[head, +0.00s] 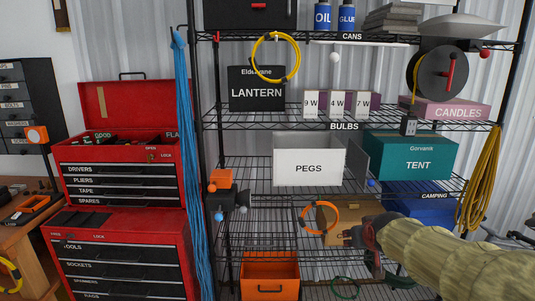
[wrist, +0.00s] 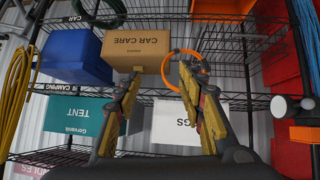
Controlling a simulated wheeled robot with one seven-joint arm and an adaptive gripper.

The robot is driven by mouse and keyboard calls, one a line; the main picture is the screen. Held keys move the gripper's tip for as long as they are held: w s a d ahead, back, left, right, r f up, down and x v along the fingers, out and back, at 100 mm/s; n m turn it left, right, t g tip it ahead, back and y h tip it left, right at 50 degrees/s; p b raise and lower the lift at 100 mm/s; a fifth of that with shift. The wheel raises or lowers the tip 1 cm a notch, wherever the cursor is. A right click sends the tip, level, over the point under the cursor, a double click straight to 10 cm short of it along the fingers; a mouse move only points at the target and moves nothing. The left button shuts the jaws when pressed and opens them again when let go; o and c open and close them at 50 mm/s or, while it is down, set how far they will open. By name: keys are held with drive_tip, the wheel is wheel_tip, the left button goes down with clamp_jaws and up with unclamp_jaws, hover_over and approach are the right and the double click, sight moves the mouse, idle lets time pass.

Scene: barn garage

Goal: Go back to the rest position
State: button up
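My gripper (head: 352,238) reaches in from the lower right in the head view, in front of the lower shelves. In the wrist view, which is upside down, its two fingers (wrist: 160,70) stand wide apart with nothing gripped between them. An orange ring (head: 319,218) is just left of my gripper, before the cardboard CAR CARE box (head: 336,210). In the wrist view the ring (wrist: 172,68) is partly behind the right-hand finger; I cannot tell whether they touch. The CAR CARE box (wrist: 137,48) is beyond the fingertips.
The wire rack holds a white PEGS bin (head: 308,172), teal TENT box (head: 412,160), blue CAMPING box (head: 410,201) and orange bin (head: 270,278). A yellow cord (head: 482,175) hangs at right. Blue cords (head: 186,170) and a red tool chest (head: 122,185) stand left.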

drive_tip(key=s+a+f+g, duration=0.2)
drive_tip(key=s, duration=0.8)
drive_tip(key=s+a+f+g+y+p, duration=0.1)
drive_tip(key=s+f+g, duration=0.1)
drive_tip(key=s, duration=0.7)
drive_tip(key=s+a+f+g, duration=0.1)
drive_tip(key=s+a+g, duration=0.1)
drive_tip(key=s, duration=0.8)
drive_tip(key=s+a+r+t+p, duration=0.1)
drive_tip(key=s+a+r, duration=0.1)
drive_tip(key=s, duration=0.3)
drive_tip(key=shift+s+r+t, duration=0.35)
drive_tip(key=shift+r+t, duration=0.05)
drive_tip(key=shift+r, duration=0.3)
